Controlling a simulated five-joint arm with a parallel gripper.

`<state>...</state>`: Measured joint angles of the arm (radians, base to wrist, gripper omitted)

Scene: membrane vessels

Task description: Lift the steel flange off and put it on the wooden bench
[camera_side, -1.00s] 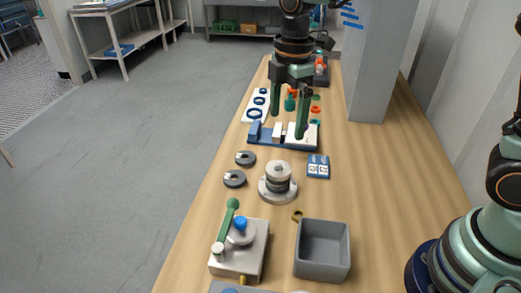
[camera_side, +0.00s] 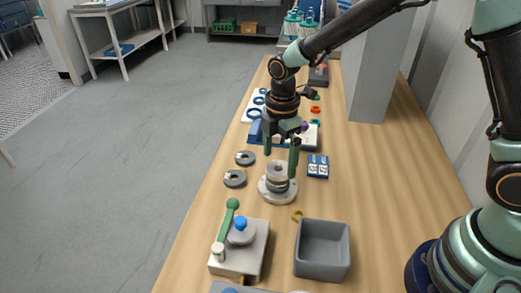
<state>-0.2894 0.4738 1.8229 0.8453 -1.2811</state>
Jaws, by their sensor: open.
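A steel round vessel stack (camera_side: 277,187) stands upright on the wooden bench (camera_side: 395,215), with a wide disc at its foot and a narrower steel flange (camera_side: 279,169) at its top. My gripper (camera_side: 280,164) points down over the stack, open, with its green fingers apart. One finger is behind and left of the top, the other at its right side. I cannot tell whether either finger touches the flange. Nothing is held.
Two dark rings (camera_side: 235,178) lie left of the stack. A blue card (camera_side: 318,166) lies to the right. A grey bin (camera_side: 322,249) and a plate with a green-handled lever (camera_side: 240,249) are nearer. Bare bench lies right of the bin.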

